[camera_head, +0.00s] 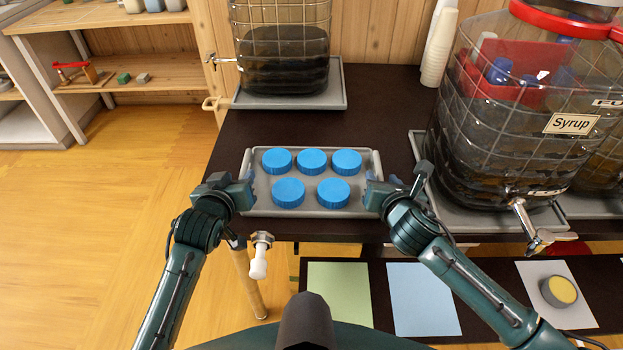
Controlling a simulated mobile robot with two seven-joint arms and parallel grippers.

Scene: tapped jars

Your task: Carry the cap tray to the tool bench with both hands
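The cap tray (310,211) is a grey tray with raised side handles, lying on the dark counter near its front edge. Several blue caps (311,162) sit in it in two rows. My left gripper (251,184) is at the tray's left side and my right gripper (371,183) is at its right side, both close against the handles. The fingers are partly hidden, so I cannot tell if they are closed on the handles. No surface in view is clearly marked as the tool bench.
A syrup jar (500,150) with a metal tap stands on a grey drip tray right of the cap tray. Another caged jar (283,60) stands behind. Coloured sheets (423,300) lie on a lower dark surface in front. Wooden shelves (130,72) stand at the left, beyond open floor.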

